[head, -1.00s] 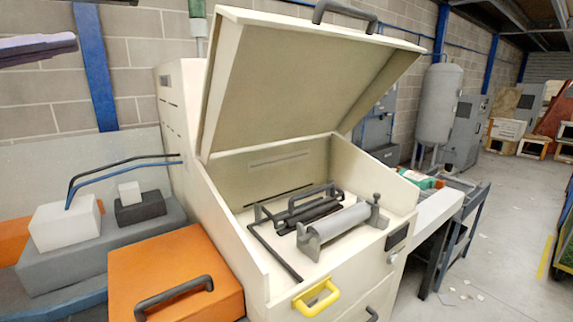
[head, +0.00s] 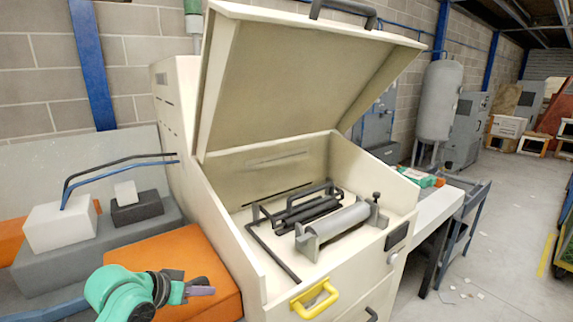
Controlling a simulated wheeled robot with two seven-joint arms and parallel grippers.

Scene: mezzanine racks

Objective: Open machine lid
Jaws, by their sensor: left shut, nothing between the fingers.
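The cream machine (head: 270,262) stands in the middle of the head view. Its lid (head: 300,85) is raised and tilted open, with a dark handle (head: 343,8) on its upper edge. Inside the open bay lie a grey roller (head: 335,222) and dark bars (head: 312,202). A yellow handle (head: 316,299) is on the machine's front. My left gripper (head: 203,291) is shut and empty, low at the left in front of the orange box, apart from the lid. My right gripper is out of view.
An orange box (head: 185,250) stands left of the machine, partly hidden by my left arm. A grey bench with white (head: 60,226) and dark (head: 138,210) blocks is further left. A white table (head: 437,208) and a blue cart are at the right.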

